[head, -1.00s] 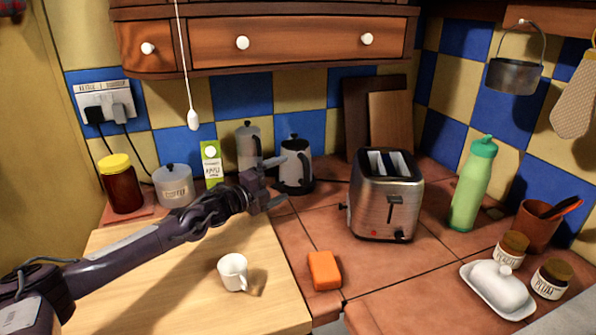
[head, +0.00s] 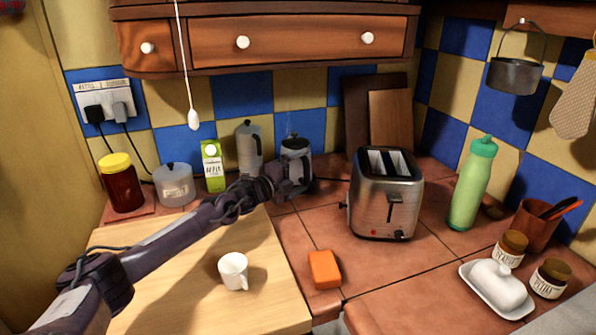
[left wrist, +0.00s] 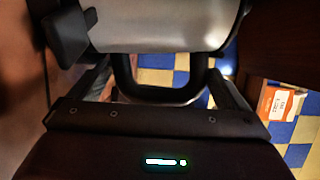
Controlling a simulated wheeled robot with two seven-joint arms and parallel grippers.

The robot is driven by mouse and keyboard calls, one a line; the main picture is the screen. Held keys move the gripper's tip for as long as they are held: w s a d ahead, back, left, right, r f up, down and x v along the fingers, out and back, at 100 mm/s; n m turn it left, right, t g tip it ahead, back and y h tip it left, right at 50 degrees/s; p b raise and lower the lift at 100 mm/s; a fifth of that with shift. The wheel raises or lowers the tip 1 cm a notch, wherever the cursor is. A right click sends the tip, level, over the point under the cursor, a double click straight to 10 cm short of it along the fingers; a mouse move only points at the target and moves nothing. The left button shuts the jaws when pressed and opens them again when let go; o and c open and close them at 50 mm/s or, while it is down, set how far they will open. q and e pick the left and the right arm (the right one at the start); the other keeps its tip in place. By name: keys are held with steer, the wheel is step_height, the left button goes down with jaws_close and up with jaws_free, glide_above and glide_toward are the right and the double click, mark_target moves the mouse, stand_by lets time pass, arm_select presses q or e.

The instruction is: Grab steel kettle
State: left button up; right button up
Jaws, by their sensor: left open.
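The steel kettle (head: 297,152), with a black lid and handle, stands upright on the tiled counter by the back wall. My left gripper (head: 284,181) is at its near left side and covers part of its lower body. In the left wrist view the kettle's silver body (left wrist: 160,32) fills the top. Its black handle loop (left wrist: 165,96) shows between the open fingers of my left gripper (left wrist: 160,80), which are not shut on it. Whether a finger touches the kettle I cannot tell. My right gripper is not in view.
A grey metal pot (head: 248,146) and a juice carton (head: 212,166) stand left of the kettle. A steel toaster (head: 384,205) stands to its right. Counter between kettle and toaster is clear.

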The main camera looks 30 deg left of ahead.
arm_select(q)
steer(key=c, duration=1.2)
steer(key=shift+w+r, duration=0.1)
steer(key=shift+r, duration=0.05)
steer(key=shift+c, duration=0.7)
steer(key=shift+r, duration=0.2)
